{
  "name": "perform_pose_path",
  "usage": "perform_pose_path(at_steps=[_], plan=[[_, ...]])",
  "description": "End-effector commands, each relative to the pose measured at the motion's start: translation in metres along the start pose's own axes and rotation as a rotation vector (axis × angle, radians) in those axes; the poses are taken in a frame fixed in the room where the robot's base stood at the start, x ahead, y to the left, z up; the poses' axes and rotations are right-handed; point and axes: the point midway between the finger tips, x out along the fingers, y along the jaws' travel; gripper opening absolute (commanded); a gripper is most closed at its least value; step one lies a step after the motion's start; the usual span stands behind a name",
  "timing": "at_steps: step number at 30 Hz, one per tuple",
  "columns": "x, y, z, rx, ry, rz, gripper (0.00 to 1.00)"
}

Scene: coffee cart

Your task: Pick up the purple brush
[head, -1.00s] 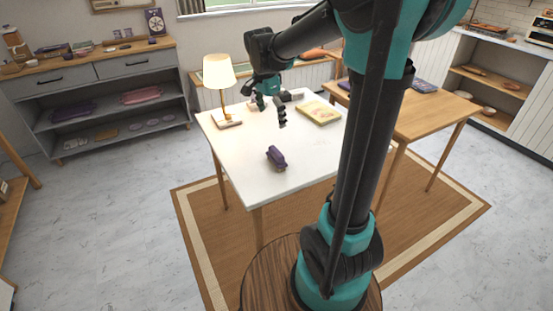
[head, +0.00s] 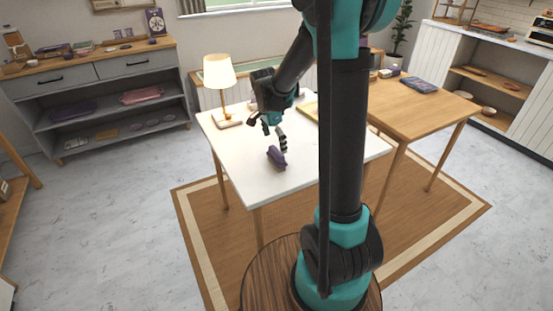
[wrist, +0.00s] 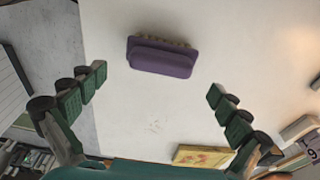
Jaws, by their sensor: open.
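The purple brush (head: 277,157) lies on the white table (head: 240,160), near its front left part in the head view. In the wrist view the purple brush (wrist: 162,57) lies crosswise, with a strip of bristles along its upper edge. My gripper (head: 268,134) is above the table, just behind and over the brush in the head view. In the wrist view my gripper (wrist: 155,88) has its two fingers wide apart, with nothing between them. The brush appears beyond the fingertips, centred between them and apart from both.
A lit lamp (head: 220,75) stands at the table's left back corner. A yellow book (wrist: 203,156) lies on the table, partly hidden by my arm in the head view. A wooden table (head: 425,108) adjoins on the right. The white surface around the brush is clear.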

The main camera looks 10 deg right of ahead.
Motion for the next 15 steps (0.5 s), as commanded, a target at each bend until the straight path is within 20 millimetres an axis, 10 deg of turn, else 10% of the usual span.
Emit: perform_pose_path(at_steps=[15], plan=[[0.049, -0.002, -0.001, 0.001, 0.000, 0.000, 1.00]])
